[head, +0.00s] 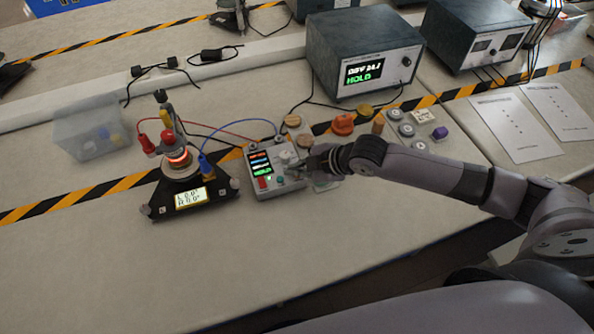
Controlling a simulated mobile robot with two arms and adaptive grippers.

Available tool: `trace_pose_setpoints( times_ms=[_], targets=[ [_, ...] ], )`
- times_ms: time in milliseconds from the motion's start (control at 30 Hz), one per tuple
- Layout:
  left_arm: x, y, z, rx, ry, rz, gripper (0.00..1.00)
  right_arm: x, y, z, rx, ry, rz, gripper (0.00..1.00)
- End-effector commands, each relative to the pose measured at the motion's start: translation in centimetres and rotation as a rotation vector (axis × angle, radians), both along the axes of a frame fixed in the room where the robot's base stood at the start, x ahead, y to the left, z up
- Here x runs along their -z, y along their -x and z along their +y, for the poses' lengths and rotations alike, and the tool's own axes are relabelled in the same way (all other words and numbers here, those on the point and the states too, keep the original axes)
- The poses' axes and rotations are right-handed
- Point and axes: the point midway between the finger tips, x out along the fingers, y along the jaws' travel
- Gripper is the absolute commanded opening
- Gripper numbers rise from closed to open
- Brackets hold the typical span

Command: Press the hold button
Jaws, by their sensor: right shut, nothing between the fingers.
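A small grey control box (289,188) sits on the bench near the middle in the head view. It has a display with coloured rows (260,163), a red button (263,183), a teal button (281,181) and a pale knob. I cannot read which button is hold. My right gripper (303,164) is shut and empty at the box's right side, fingertips over or close to its right edge; contact cannot be told. The gripper hides part of the box's right side. A dark instrument (353,30) behind shows green HOLD text on its screen. My left gripper is not in view.
A black-based device (180,212) with a lit display, coil and red and blue leads stands left of the box. A clear bin (88,132) is farther left. Several knobs and coloured caps lie behind my right arm. The front bench is clear.

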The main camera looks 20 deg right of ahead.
Motion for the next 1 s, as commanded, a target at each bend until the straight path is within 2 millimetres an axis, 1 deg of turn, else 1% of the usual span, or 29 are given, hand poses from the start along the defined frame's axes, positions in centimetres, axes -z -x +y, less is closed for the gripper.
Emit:
trace_pose_setpoints(
  times_ms=[33,100,467,567,1000],
  targets=[
    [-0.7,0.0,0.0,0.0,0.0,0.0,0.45,-0.6,0.0,0.0,0.0,0.0,0.0,0.0],
    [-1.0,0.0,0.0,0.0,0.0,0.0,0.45,-0.9,0.0,0.0,-0.001,-0.001,0.0,0.0],
    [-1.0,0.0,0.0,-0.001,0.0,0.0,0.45,-1.0,0.0,0.0,0.0,-0.001,-0.001,0.0],
    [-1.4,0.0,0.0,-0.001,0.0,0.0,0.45,-1.3,0.0,0.0,0.0,-0.001,-0.002,0.0],
    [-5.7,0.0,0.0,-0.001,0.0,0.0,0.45,-5.7,-0.1,0.0,0.001,-0.001,-0.002,0.0]
  ],
)
